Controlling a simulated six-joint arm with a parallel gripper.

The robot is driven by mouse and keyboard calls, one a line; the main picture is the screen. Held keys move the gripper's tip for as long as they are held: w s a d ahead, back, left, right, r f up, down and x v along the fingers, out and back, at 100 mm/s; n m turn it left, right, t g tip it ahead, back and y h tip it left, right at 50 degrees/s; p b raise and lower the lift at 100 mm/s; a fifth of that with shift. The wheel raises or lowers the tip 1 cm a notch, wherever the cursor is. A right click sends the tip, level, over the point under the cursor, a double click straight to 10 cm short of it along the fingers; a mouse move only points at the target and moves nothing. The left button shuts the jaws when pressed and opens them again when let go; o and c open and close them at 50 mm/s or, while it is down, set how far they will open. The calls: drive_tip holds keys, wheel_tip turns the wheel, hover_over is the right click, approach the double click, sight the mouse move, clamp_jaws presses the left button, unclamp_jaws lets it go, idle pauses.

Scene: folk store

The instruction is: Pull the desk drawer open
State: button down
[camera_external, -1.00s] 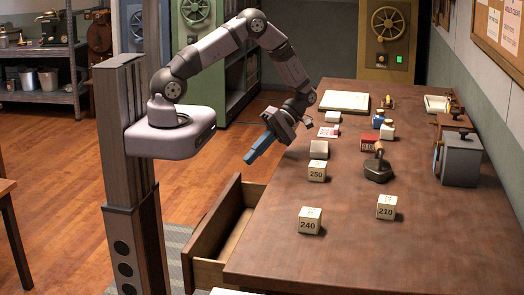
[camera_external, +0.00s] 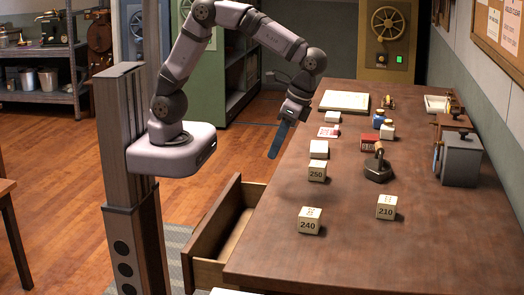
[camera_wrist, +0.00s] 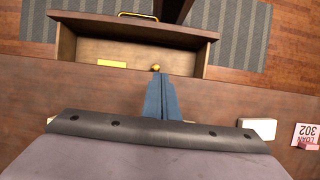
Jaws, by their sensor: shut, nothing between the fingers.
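The desk drawer (camera_external: 206,231) stands pulled out from the left side of the wooden desk (camera_external: 345,240). In the wrist view the drawer (camera_wrist: 65,42) shows from above, with a brass handle (camera_wrist: 137,16) on its outer front. Inside it lie a yellow piece (camera_wrist: 112,63) and a small brass-coloured round thing (camera_wrist: 155,68). My gripper (camera_external: 274,156) is shut and empty, its blue fingers pointing down near the desk's left edge, beyond the drawer. In the wrist view my gripper (camera_wrist: 159,85) overlaps the desk edge and does not touch the handle.
Number blocks marked 250 (camera_external: 317,171), 240 (camera_external: 310,221) and 210 (camera_external: 387,207) stand on the desk. A dark weight with a handle (camera_external: 378,168) and grey box (camera_external: 461,160) are farther right. The floor left of the drawer is open up to my column.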

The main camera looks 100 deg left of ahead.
sight(222, 203)
drive_tip(key=p+x, duration=0.1)
drive_tip(key=x, duration=1.8)
drive_tip(key=shift+f, duration=0.1)
drive_tip(key=s, duration=0.1)
drive_tip(key=s+p, duration=0.1)
drive_tip(key=shift+s+f, duration=0.3)
drive_tip(key=shift+s, duration=0.1)
drive_tip(key=shift+s+f, duration=0.1)
drive_tip(key=shift+s, duration=0.65)
drive_tip(key=shift+s, duration=0.1)
drive_tip(key=shift+s+p, duration=0.5)
drive_tip(key=shift+s, duration=1.45)
drive_tip(key=shift+w, duration=0.1)
